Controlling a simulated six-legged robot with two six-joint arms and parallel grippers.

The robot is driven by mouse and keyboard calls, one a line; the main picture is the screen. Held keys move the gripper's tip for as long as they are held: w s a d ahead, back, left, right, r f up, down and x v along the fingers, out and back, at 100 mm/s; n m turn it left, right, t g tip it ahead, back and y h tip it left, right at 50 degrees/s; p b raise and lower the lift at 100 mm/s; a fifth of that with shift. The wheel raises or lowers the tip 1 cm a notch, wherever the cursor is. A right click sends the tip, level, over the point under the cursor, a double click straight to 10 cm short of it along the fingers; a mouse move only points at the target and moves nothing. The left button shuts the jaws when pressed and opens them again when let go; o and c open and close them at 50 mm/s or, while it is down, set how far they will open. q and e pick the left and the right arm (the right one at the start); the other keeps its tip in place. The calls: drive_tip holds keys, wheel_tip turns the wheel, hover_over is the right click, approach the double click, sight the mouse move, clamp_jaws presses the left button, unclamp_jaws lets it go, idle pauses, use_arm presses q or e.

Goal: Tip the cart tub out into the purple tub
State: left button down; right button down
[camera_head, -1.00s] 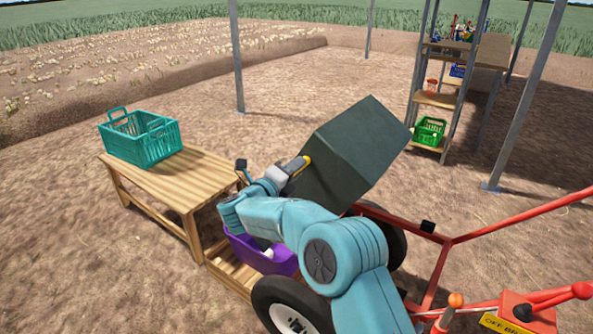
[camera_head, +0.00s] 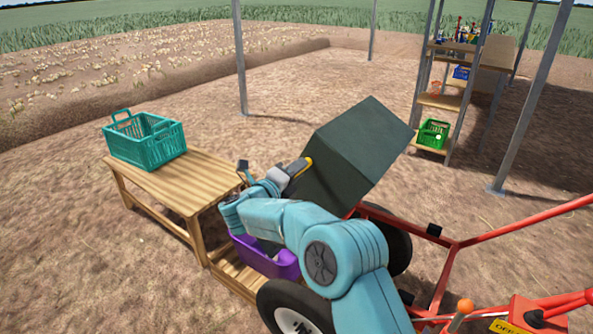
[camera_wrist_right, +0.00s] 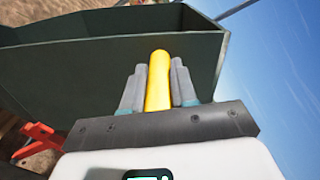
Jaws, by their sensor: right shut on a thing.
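The dark green cart tub (camera_head: 357,150) is tilted steeply on the red cart, leaning toward the left. It also fills the upper part of the right wrist view (camera_wrist_right: 90,75). My right gripper (camera_head: 299,168) is shut on the tub's yellow handle (camera_wrist_right: 158,80), which stands between the fingers in the right wrist view. The purple tub (camera_head: 284,266) sits low on a wooden pallet, below the tilted tub and partly hidden by my right arm. Its inside is mostly hidden. My left gripper does not show.
A wooden table (camera_head: 180,182) stands at the left with a teal crate (camera_head: 150,148) on it. The red cart frame (camera_head: 445,262) and its wheels lie at the right. A shelf rack (camera_head: 439,101) holding a green crate (camera_head: 433,133) stands behind, near metal posts. Bare soil lies between.

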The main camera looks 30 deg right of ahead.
drive_tip(key=shift+w+a, duration=0.1)
drive_tip(key=shift+a, duration=0.1)
drive_tip(key=c, duration=0.9)
unclamp_jaws()
drive_tip(key=shift+w+f, duration=0.1)
drive_tip(key=shift+w, duration=0.05)
drive_tip(key=shift+d, duration=0.1)
drive_tip(key=shift+s+a, duration=0.2)
drive_tip(key=shift+a, duration=0.25)
drive_tip(key=v, duration=1.5)
drive_tip(key=shift+s+a, duration=0.2)
drive_tip(key=shift+s, duration=0.05)
